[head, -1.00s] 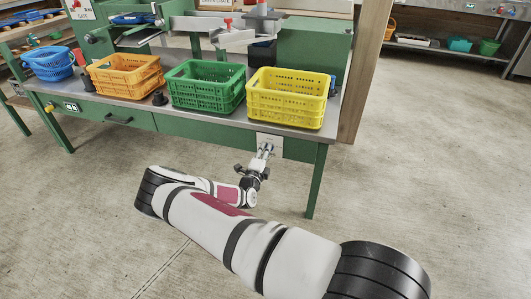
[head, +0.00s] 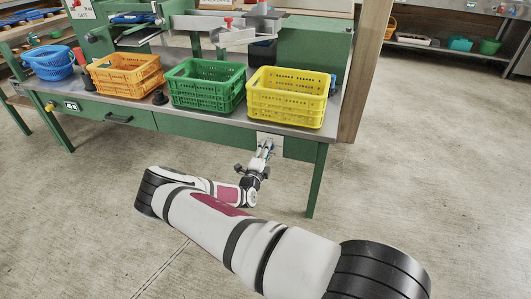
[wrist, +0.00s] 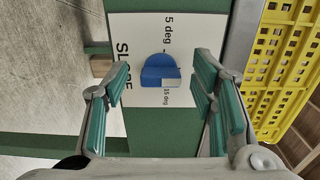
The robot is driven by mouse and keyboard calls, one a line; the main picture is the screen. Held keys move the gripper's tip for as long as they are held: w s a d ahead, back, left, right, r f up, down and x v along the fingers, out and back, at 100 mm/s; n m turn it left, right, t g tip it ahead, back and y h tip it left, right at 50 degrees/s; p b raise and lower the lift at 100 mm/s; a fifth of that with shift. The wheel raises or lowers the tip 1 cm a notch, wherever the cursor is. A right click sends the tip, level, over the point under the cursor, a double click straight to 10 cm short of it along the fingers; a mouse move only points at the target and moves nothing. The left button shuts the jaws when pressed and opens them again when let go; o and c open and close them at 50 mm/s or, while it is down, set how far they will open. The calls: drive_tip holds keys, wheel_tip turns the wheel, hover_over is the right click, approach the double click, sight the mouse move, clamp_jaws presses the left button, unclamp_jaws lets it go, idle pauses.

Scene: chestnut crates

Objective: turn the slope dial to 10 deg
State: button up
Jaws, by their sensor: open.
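The slope dial is a blue round knob (wrist: 158,68) on a white plate (wrist: 137,28), in the middle of the wrist view. The plate carries "SLOPE", "5 deg" and "15 deg", turned sideways. A pale grey patch shows on the knob's edge near the "15 deg" label; the exact setting cannot be told. My gripper (wrist: 162,78) is open, with green-padded fingers to the left and right of the knob, apart from it in the picture. In the head view my gripper (head: 265,149) is at the white plate (head: 273,140) on the bench front; the knob is hardly discernible there.
The yellow crate (head: 287,112) stands on the bench top above the plate, with the green crate (head: 205,98), orange crate (head: 125,88) and blue crate (head: 50,74) to its left. A green bench leg (head: 317,182) is right of my gripper. The floor in front is open.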

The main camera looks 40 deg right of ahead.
drive_tip(key=v, duration=1.2)
